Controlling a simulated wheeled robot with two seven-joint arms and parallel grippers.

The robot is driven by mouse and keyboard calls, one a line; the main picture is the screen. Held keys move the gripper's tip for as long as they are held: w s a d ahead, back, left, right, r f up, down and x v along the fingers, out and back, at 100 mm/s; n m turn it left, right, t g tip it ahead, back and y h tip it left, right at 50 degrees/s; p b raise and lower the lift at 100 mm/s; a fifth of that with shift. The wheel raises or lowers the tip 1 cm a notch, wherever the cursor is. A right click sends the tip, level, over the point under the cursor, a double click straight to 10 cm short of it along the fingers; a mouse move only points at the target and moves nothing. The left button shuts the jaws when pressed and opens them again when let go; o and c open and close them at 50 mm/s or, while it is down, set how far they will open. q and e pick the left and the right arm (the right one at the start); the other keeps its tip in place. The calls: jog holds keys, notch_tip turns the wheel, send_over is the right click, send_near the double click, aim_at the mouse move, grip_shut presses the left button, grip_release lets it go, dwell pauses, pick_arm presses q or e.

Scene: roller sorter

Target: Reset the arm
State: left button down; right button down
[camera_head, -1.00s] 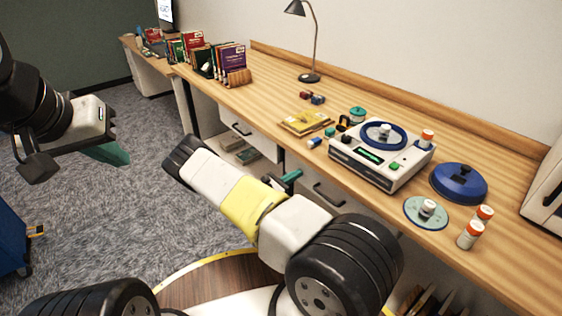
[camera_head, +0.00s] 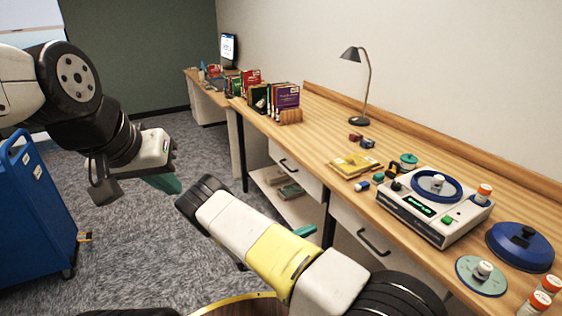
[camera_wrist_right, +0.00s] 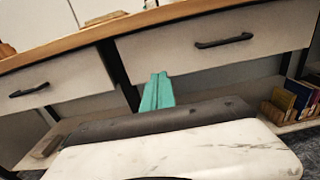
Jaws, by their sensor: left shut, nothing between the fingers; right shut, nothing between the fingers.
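My left gripper (camera_head: 165,183) hangs at the left of the head view over the grey carpet, its teal fingers shut and empty. My right arm comes up from the bottom of the head view, with a white and yellow link, in front of the desk. My right gripper (camera_head: 305,231) shows only a teal fingertip beyond that link. In the right wrist view its teal fingers (camera_wrist_right: 157,92) are together with nothing between them, facing the desk's drawers. Neither gripper touches anything that I can see.
The wooden desk (camera_head: 322,117) runs along the wall. It carries a white sorter device (camera_head: 440,237), a blue lid (camera_head: 520,248), white bottles with orange caps (camera_head: 483,194), a lamp (camera_head: 366,90) and books (camera_head: 285,97). A blue cart (camera_head: 40,215) stands left. Carpet between is clear.

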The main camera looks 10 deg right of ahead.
jog(key=s+r+m+g+y, duration=0.3)
jog(key=s+r+m+y, duration=0.15)
jog(key=r, duration=0.35)
jog(key=s+r+m+g+y, duration=0.2)
jog(key=s+r+m+y, duration=0.1)
jog(key=r+m, duration=0.3)
jog(key=s+r+m+g+y, duration=0.3)
jog(key=r+m+y, duration=0.1)
jog(key=r, duration=0.5)
jog(key=s+a+r+m+t+y, duration=0.2)
jog(key=s+r+m+t+y, duration=0.1)
jog(key=s+r, duration=0.5)
jog(key=s+a+r+m+t+y, duration=0.2)
jog(key=s+r+m+t+y, duration=0.2)
jog(key=s+r, duration=0.4)
notch_tip(320, 180, up, 3)
jog(key=shift+s+a, duration=0.2)
jog(key=shift+s, duration=0.15)
jog(key=shift+d, duration=0.1)
